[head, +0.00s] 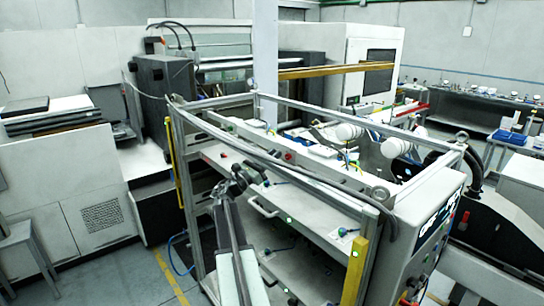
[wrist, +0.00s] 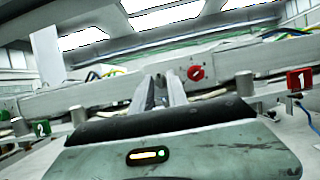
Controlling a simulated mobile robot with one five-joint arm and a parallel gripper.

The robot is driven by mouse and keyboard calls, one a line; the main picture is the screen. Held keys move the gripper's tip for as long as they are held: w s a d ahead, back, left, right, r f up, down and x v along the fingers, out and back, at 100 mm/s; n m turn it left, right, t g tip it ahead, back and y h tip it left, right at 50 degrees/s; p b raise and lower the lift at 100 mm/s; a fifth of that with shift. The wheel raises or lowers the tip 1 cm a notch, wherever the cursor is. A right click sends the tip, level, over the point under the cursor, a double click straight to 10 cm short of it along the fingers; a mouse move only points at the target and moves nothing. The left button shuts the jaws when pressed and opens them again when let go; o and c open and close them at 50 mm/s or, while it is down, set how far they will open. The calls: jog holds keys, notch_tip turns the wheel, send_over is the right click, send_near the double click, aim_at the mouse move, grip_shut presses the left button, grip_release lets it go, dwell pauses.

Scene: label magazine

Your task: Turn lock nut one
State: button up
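In the wrist view, my gripper's two pale fingers (wrist: 160,88) point ahead, with a narrow gap between them and nothing visible in it. A red round knob (wrist: 195,73) is on the pale rail beyond and just right of the fingertips, not touching them. A red tag marked 1 (wrist: 299,80) stands at the far right, with a short grey cylinder (wrist: 245,83) to its left. I cannot tell for sure which part is lock nut one. In the head view, my gripper (head: 249,171) is over the machine's upper shelf, and a red knob (head: 288,156) shows to its right.
A green tag marked 2 (wrist: 41,127) is at the left of the wrist view. The machine's metal frame (head: 330,112) and a hose (head: 300,172) run above the shelf close to my arm. A yellow upright (head: 354,270) stands front right.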

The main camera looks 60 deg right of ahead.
grip_shut()
jog(key=shift+m+g, duration=0.3)
jog(key=shift+w+d+r+m+g+y+p, duration=0.1)
jog(key=shift+m+g+y+p, duration=0.6)
jog(key=shift+m, duration=1.55)
jog(key=shift+w+a+r+m+g+y+p, duration=0.1)
jog(key=shift+m+g+y+p, duration=0.55)
jog(key=shift+m, duration=1.65)
jog(key=shift+w+d+r+m+g+y+p, duration=0.1)
jog(key=shift+m+g+y+p, duration=0.6)
jog(key=shift+m, duration=1.55)
jog(key=shift+f+g+y, duration=0.1)
jog(key=shift+g+y, duration=0.15)
jog(key=shift+g, duration=0.1)
jog(key=o, duration=0.6)
grip_release()
jog(key=shift+c, duration=0.2)
